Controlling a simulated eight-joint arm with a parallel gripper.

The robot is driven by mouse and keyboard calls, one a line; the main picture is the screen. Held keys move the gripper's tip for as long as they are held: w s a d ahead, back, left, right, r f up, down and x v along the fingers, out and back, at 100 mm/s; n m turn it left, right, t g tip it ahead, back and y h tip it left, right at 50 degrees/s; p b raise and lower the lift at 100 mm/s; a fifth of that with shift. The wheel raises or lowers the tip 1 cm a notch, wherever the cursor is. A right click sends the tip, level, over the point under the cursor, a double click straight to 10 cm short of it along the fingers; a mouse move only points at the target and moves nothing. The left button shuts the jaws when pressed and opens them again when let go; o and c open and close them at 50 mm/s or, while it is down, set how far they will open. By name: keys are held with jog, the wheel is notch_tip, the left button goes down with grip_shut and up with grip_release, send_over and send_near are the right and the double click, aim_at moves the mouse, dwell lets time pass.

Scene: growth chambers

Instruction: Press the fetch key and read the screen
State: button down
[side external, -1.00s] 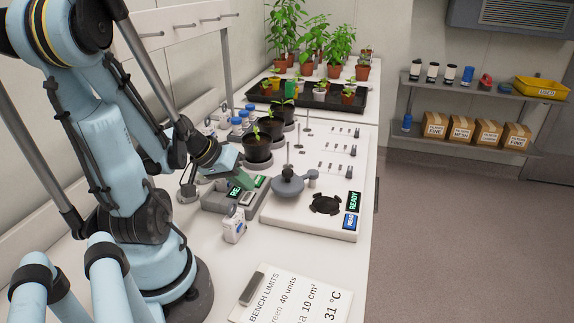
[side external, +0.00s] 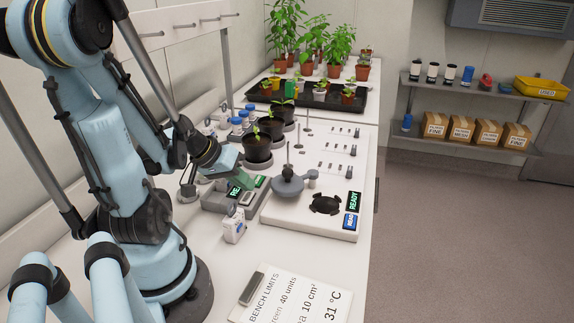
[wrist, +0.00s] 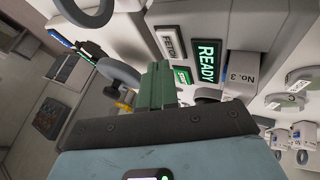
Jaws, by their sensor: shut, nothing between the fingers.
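My gripper (side external: 228,163) is shut and empty, held low at the back edge of a grey console (side external: 217,203). Its green fingers also show closed together in the wrist view (wrist: 156,84). The pale fetch key (wrist: 171,43), marked FETCH, lies just beyond the fingertips in the wrist view; I cannot tell whether they touch it. The screen (wrist: 207,62) beside it reads READY in green on black. That screen is partly visible in the side view (side external: 236,191). A small green label (wrist: 183,75) with unclear lettering sits below the key in the wrist view.
A small white box (side external: 234,230) stands in front of the console. A white panel (side external: 300,216) to the right carries a grey round fixture (side external: 288,187) and another READY display (side external: 354,201). Potted seedlings (side external: 257,148) stand behind. A bench limits card (side external: 293,300) lies in front.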

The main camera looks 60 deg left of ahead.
aim_at(245, 197)
jog(key=shift+f, duration=0.15)
dwell(0.4)
jog(key=shift+f, duration=0.3)
jog(key=shift+f, duration=0.35)
dwell(0.5)
jog(key=shift+r, duration=0.8)
jog(key=shift+r, duration=2.5)
